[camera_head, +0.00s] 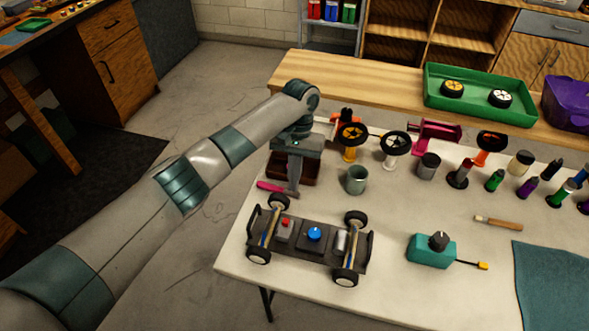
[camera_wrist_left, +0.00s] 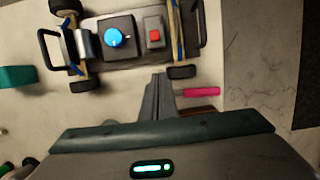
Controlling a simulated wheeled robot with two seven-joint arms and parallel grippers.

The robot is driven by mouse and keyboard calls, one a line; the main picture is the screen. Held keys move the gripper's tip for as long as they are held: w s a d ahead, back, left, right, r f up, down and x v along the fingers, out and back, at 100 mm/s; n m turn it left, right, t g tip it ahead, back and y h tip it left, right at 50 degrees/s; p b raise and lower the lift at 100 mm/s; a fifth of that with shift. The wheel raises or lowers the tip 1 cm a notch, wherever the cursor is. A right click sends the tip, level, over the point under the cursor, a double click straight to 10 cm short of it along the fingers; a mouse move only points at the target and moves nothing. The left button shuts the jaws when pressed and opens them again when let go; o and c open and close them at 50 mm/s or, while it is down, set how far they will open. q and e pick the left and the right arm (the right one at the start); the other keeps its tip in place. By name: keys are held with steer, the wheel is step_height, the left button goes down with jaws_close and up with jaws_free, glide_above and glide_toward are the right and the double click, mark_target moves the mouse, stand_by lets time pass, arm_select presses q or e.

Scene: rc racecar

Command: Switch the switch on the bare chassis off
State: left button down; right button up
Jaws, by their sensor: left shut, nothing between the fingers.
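The bare chassis (camera_head: 262,241) stands on its wheels near the left front of the white table. It carries a red switch (camera_head: 285,222) on a grey block and a blue round knob (camera_head: 314,233). In the left wrist view the chassis (camera_wrist_left: 122,72) spans the top, with the red switch (camera_wrist_left: 154,35) right of the blue knob (camera_wrist_left: 115,37). My left gripper (camera_head: 293,190) is shut and empty, pointing down just behind the chassis. In the left wrist view its fingertips (camera_wrist_left: 159,78) end just short of the chassis edge, below the switch. My right gripper is not in view.
A pink-handled tool (camera_head: 274,187) and a dark red tray (camera_head: 303,168) lie beside the left gripper. A grey cup (camera_head: 356,180) stands to its right. A teal box with a black knob (camera_head: 431,250) sits right of the chassis. Wheels and bottles line the back.

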mark_target(286, 223)
arm_select(q)
steer(key=p+x, duration=0.1)
steer(key=x, duration=0.4)
steer(key=shift+s+f, duration=0.15)
steer(key=shift+s+a+p, duration=0.2)
steer(key=shift+s+p, duration=0.35)
steer(key=shift+s+a+p, duration=0.25)
steer(key=shift+s+p, duration=0.3)
steer(key=shift+s, duration=0.05)
steer(key=shift+s+a+p, duration=0.15)
steer(key=shift+s+p, duration=0.2)
steer(key=shift+s, duration=0.35)
